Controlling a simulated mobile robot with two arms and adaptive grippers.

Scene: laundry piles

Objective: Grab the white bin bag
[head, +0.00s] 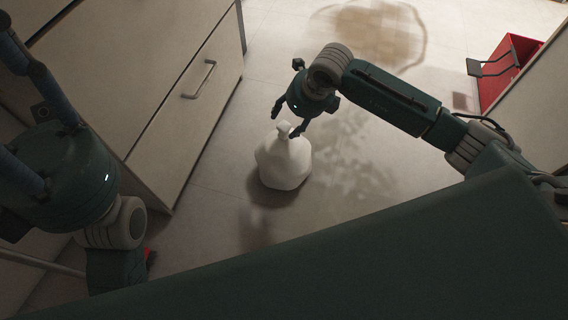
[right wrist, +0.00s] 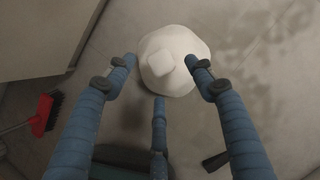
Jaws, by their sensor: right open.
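The white bin bag (head: 284,162) stands upright on the floor, with a round body and a narrow knotted neck on top. My right gripper (head: 286,123) is just above it, fingers pointing down around the neck. In the right wrist view, the bag (right wrist: 172,82) lies between and beyond the spread fingers of the right gripper (right wrist: 163,68), its pale square knot in the middle. That gripper is open and holds nothing; I cannot tell whether a finger touches the bag. My left gripper (head: 30,110) is at the left edge, away from the bag, its fingertips partly cut off.
A cabinet with a handled drawer (head: 193,85) stands to the left of the bag. A red container (head: 505,65) is at the upper right. A red brush (right wrist: 44,116) lies at the left in the right wrist view. Floor around the bag is mostly clear.

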